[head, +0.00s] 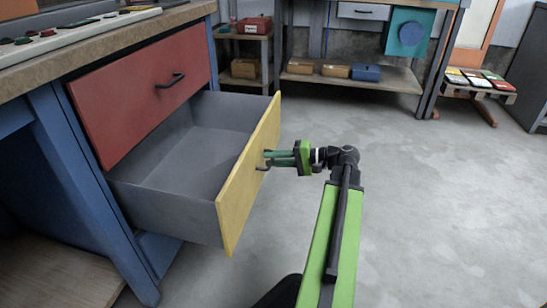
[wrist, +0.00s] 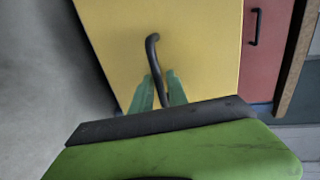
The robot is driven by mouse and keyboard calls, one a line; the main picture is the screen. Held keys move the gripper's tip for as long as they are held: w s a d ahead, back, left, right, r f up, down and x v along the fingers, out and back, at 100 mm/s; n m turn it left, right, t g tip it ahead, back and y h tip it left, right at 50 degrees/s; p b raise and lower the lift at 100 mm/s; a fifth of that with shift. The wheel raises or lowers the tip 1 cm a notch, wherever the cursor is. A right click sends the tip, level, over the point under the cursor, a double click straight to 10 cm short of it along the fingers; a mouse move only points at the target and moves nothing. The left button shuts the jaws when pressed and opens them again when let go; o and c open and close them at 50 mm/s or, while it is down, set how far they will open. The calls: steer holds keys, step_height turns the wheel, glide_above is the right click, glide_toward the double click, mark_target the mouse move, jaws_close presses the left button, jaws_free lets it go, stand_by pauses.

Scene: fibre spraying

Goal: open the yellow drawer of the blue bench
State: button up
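The yellow drawer (head: 250,178) of the blue bench (head: 78,185) stands pulled far out, and its grey inside is empty. Its yellow front also shows in the wrist view (wrist: 190,45). My gripper (head: 268,158) is at the drawer's dark handle (head: 263,167). In the wrist view the handle (wrist: 153,50) passes between the two green fingers (wrist: 160,90), which look closed around it. The fingers hide part of the handle. The red drawer (head: 145,90) above is shut.
Switches and buttons lie on the bench top (head: 100,43) at the left. A shelf (head: 350,78) with several boxes stands at the back. A rack with coloured trays (head: 478,80) is at the back right. The grey floor (head: 430,200) right of the drawer is clear.

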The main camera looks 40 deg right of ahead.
steer(key=p+v, duration=0.3)
steer(key=v, duration=1.3)
steer(key=shift+s+d, duration=0.25)
